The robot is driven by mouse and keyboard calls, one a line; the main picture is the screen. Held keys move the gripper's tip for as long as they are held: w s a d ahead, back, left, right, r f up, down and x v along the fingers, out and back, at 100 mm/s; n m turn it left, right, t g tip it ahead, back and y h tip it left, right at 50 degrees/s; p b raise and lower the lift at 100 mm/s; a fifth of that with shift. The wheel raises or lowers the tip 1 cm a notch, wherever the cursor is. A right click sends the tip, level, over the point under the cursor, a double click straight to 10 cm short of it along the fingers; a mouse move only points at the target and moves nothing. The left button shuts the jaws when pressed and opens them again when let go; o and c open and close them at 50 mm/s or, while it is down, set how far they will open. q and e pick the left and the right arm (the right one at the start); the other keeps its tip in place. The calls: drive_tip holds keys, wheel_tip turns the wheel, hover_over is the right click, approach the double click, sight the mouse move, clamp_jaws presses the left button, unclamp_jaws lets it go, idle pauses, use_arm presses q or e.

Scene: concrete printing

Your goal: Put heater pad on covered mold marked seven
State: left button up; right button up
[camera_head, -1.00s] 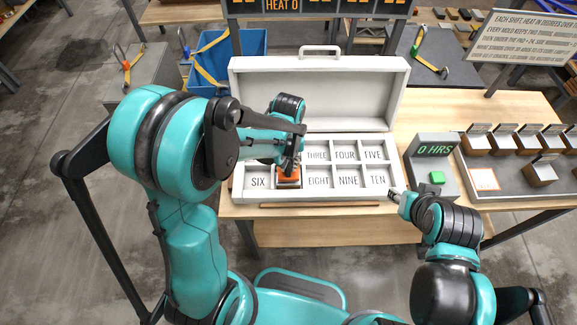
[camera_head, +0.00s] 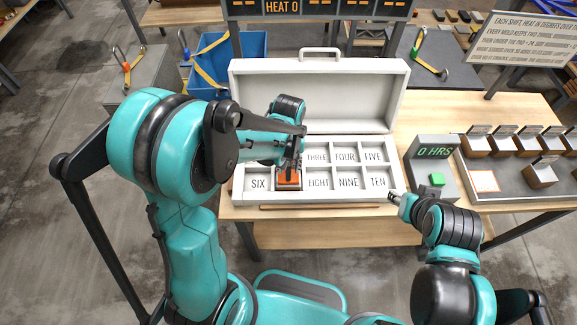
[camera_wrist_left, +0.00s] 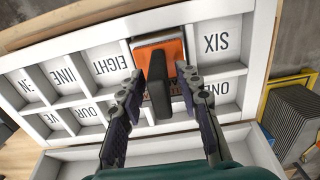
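The heater pad is orange with a dark upright handle; it shows in the head view (camera_head: 289,178) and the left wrist view (camera_wrist_left: 172,50). It lies in the front-row compartment between those marked SIX and EIGHT, on top of a block whose grey edge shows around it. Any mark there is hidden. My left gripper (camera_head: 291,163) is just above the pad. In the left wrist view my left gripper (camera_wrist_left: 160,82) is open, its fingers on either side of the handle with gaps. My right gripper (camera_head: 395,195) is by the box's right front corner; its fingers are too small to read.
The white box (camera_head: 317,204) has an upright open lid behind and labelled compartments, several empty. An HRS timer (camera_head: 433,151) with a green button stands right of it. Several molds (camera_head: 541,172) sit on the grey tray farther right. A thin wooden strip lies in front.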

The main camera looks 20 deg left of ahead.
use_arm(q)
wheel_tip(320, 180, up, 10)
drive_tip(key=shift+r+p, duration=0.1)
drive_tip(key=shift+p, duration=1.15)
drive_tip(key=shift+s+a+r, duration=0.1)
drive_tip(key=shift+s+r, duration=0.1)
drive_tip(key=shift+r, duration=0.4)
drive_tip(key=s+a+r+m+t, duration=0.1)
drive_tip(key=s+a+r+t, duration=0.1)
drive_tip(key=s, duration=0.3)
drive_tip(key=s+a+r+m+t, duration=0.2)
drive_tip(key=s+r+t, duration=0.2)
drive_tip(key=s+t, duration=0.1)
drive_tip(key=shift+a+r, duration=0.2)
drive_tip(key=shift+a, duration=0.05)
wheel_tip(320, 180, down, 10)
drive_tip(key=b, duration=0.9)
drive_tip(key=shift+r+b, duration=0.15)
drive_tip(key=shift+b, duration=0.15)
